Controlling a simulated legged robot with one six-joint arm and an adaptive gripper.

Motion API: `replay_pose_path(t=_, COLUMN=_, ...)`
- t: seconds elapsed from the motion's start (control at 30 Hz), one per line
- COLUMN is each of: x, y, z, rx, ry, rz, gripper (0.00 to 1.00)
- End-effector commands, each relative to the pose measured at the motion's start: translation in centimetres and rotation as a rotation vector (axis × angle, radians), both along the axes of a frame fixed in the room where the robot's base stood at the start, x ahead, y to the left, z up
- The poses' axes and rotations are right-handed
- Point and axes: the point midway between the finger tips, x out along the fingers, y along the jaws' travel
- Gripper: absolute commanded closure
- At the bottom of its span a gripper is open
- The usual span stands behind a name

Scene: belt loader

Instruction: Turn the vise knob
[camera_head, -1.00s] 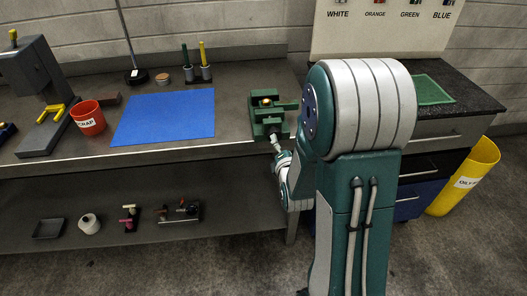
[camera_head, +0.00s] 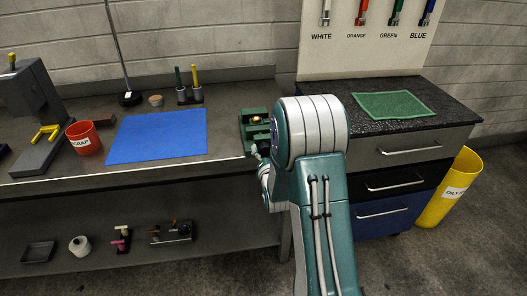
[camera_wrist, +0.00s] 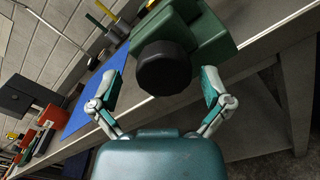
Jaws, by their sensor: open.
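The green vise (camera_head: 256,128) stands on the grey workbench near its right end, partly hidden behind my arm in the head view. In the wrist view the green vise body (camera_wrist: 205,30) fills the top, and its round black knob (camera_wrist: 164,68) faces the camera. My gripper (camera_wrist: 163,88) is open, with one finger on each side of the knob. The left finger is apart from the knob; the right finger is close to the vise body, and I cannot tell whether it touches. In the head view my gripper is mostly hidden by my arm.
A blue mat (camera_head: 158,136), a red scrap bin (camera_head: 84,138) and a grey press (camera_head: 38,110) lie left of the vise. A drawer cabinet with a green cloth (camera_head: 393,105) and a yellow bin (camera_head: 448,190) stand right. The bench edge (camera_wrist: 285,28) runs beside the vise.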

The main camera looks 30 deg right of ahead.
Motion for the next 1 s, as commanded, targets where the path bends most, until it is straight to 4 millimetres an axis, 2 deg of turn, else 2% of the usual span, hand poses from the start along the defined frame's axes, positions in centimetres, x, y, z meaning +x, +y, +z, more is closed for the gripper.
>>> replay_pose_path(t=0.33, x=0.66, y=-0.24, z=-0.01, rx=0.001, ry=0.0, rz=-0.001, gripper=0.02)
replay_pose_path(t=0.37, x=0.66, y=-0.24, z=-0.01, rx=0.001, ry=0.0, rz=-0.001, gripper=0.06)
replay_pose_path(t=0.4, x=0.65, y=-0.23, z=-0.01, rx=0.001, ry=0.0, rz=-0.001, gripper=0.24)
replay_pose_path(t=0.47, x=0.65, y=-0.22, z=0.0, rx=0.001, ry=0.0, rz=-0.001, gripper=0.51)
replay_pose_path(t=0.5, x=0.65, y=-0.22, z=0.0, rx=0.0, ry=0.0, rz=0.0, gripper=0.69)
replay_pose_path(t=0.53, x=0.66, y=-0.24, z=-0.01, rx=0.001, ry=0.0, rz=-0.001, gripper=0.82)
replay_pose_path(t=0.57, x=0.67, y=-0.24, z=-0.04, rx=0.001, ry=0.0, rz=-0.001, gripper=0.84)
replay_pose_path(t=1.0, x=0.66, y=-0.17, z=-0.17, rx=0.049, ry=-0.01, rz=0.001, gripper=0.84)
